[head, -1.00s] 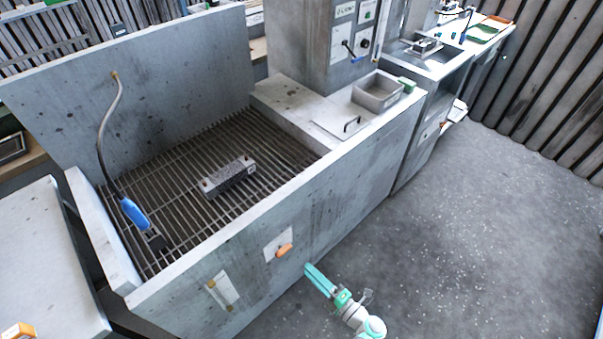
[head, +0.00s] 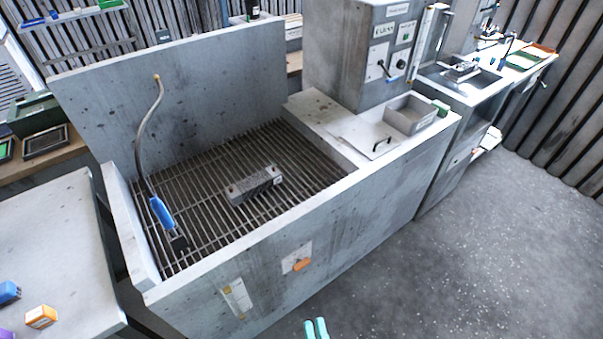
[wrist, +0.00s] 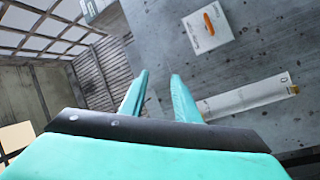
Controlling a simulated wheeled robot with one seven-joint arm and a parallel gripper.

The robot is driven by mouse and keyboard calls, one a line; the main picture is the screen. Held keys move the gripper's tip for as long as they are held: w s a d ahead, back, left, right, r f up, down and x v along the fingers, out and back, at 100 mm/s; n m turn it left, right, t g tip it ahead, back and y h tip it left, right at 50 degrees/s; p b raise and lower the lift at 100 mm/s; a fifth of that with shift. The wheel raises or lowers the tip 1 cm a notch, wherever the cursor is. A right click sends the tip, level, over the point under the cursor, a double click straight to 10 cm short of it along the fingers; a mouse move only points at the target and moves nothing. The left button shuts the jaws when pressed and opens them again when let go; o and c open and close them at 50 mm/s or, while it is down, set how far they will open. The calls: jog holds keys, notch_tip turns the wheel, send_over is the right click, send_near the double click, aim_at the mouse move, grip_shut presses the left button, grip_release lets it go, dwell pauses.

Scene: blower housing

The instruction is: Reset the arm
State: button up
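My gripper (head: 316,328) shows only as two teal fingertips at the bottom edge of the head view, in front of the blower housing's front wall (head: 345,250). In the wrist view its two teal fingers (wrist: 158,95) stand apart with nothing between them. The rest of my arm is out of the head view. The wrist view faces the front wall, with the orange handle on its white plate (wrist: 209,27) and a long white label (wrist: 250,98) beyond the fingers.
A speckled metal block (head: 255,184) lies on the housing's grate (head: 200,165), beside a hose with a blue nozzle (head: 162,212). A grey table (head: 50,250) at left bears small coloured boxes. Open floor (head: 480,270) lies at right.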

jog(key=s+a+r+m+g+h, duration=0.3)
jog(key=s+r+m+g, duration=0.1)
jog(key=s+r+m, duration=0.6)
jog(key=s+m, duration=0.2)
jog(key=s, duration=0.1)
jog(key=shift+s+a+r+m+h, duration=0.25)
jog(key=shift+a+r+m+h, duration=0.05)
jog(key=shift+r+m+h, duration=0.1)
dwell(0.4)
